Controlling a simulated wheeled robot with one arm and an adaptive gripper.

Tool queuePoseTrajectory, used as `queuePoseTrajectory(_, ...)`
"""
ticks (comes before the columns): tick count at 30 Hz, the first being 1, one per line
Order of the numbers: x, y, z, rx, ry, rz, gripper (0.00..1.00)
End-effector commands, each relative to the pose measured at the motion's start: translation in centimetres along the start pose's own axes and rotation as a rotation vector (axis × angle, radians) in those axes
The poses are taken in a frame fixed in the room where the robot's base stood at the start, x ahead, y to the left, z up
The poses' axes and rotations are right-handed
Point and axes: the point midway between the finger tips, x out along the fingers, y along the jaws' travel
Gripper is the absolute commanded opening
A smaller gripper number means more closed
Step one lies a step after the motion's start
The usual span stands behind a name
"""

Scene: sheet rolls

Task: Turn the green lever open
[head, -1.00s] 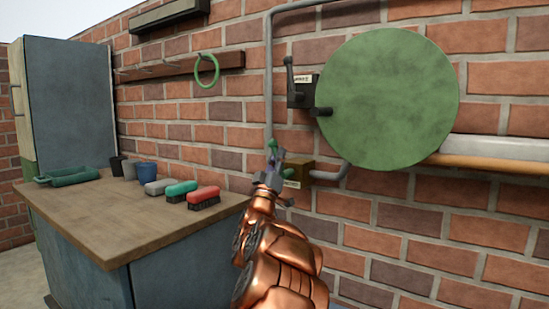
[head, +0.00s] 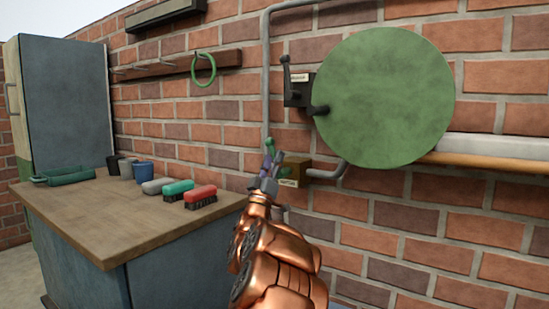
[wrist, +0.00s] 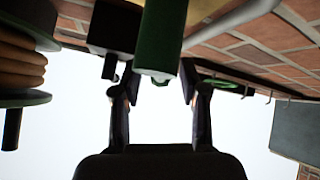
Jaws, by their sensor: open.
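The green lever (wrist: 160,40) shows large at the top middle of the wrist view as a green bar with its blunt end toward my fingers. In the head view a small green piece (head: 270,146), likely part of it, shows at my fingertips beside a brass-coloured box (head: 292,172) with a label on the wall pipe. My gripper (wrist: 158,84) is open, with one finger on each side of the lever's end in the wrist view. It also shows in the head view (head: 267,164). Whether the fingers touch the lever cannot be told.
A big green disc (head: 384,98) is on the brick wall, with a black lever box (head: 298,90) at its left. A green ring (head: 203,69) hangs from a rack.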

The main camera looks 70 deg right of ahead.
Motion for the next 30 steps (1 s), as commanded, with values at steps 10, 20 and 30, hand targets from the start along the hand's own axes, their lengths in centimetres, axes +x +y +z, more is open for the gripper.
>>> queuePoseTrajectory(10, -4.5, -0.1, 0.1, 0.0, -0.003, -0.005, 0.43)
queuePoseTrajectory(20, -8.4, 0.0, 0.1, 0.0, -0.002, -0.004, 0.43)
queuePoseTrajectory(30, -10.0, 0.0, 0.1, 0.0, -0.002, -0.002, 0.43)
